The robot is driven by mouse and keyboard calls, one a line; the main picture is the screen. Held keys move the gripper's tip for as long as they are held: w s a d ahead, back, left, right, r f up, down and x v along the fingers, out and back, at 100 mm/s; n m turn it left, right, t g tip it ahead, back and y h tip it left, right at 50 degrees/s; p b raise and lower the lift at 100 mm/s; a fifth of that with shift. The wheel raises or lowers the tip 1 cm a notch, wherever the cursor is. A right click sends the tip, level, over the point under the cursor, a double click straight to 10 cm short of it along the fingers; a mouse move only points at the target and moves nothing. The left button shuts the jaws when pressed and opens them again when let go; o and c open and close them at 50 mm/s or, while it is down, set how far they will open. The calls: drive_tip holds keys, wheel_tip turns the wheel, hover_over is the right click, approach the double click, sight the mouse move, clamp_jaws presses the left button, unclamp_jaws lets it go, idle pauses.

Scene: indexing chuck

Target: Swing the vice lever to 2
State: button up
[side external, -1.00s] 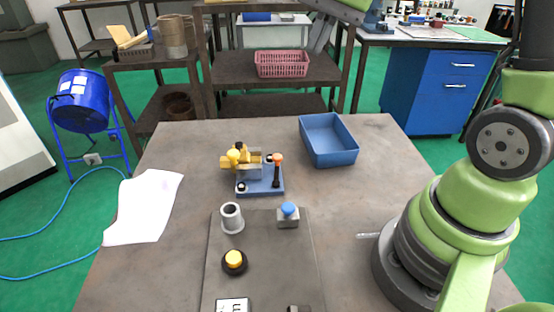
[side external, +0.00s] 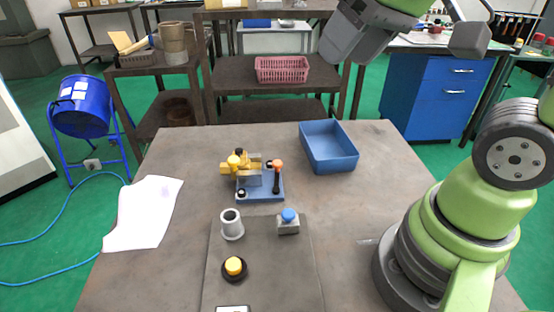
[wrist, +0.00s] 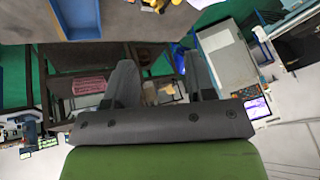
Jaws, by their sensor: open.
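The vice (side external: 262,181) stands on a blue base on the table, beyond the grey mat. It has yellow parts at its left and a dark upright lever (side external: 277,177) with an orange knob at its right. Number marks on it are too small to read. In the wrist view part of the vice (wrist: 160,5) shows at the top edge. My gripper (side external: 328,50) is high above the far end of the table, up and right of the vice and well apart from it. In the wrist view its two fingers (wrist: 160,85) are spread with nothing between them.
A blue tray (side external: 329,168) stands right of the vice. On the mat (side external: 276,265) in front are a grey cup (side external: 231,224), a block with a blue knob (side external: 289,221) and a yellow button (side external: 234,267). White paper (side external: 144,214) lies at the left.

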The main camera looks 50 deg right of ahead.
drive_tip(key=w+d+f+n+g, duration=0.2)
drive_tip(key=w+f+n+g, duration=0.1)
drive_tip(key=w+f, duration=0.55)
drive_tip(key=n+g+h, duration=0.1)
drive_tip(key=n+g, duration=0.2)
approach(277, 162)
wheel_tip(277, 162, down, 9)
drive_tip(key=shift+s+a+r, duration=0.1)
drive_tip(key=shift+s, duration=0.05)
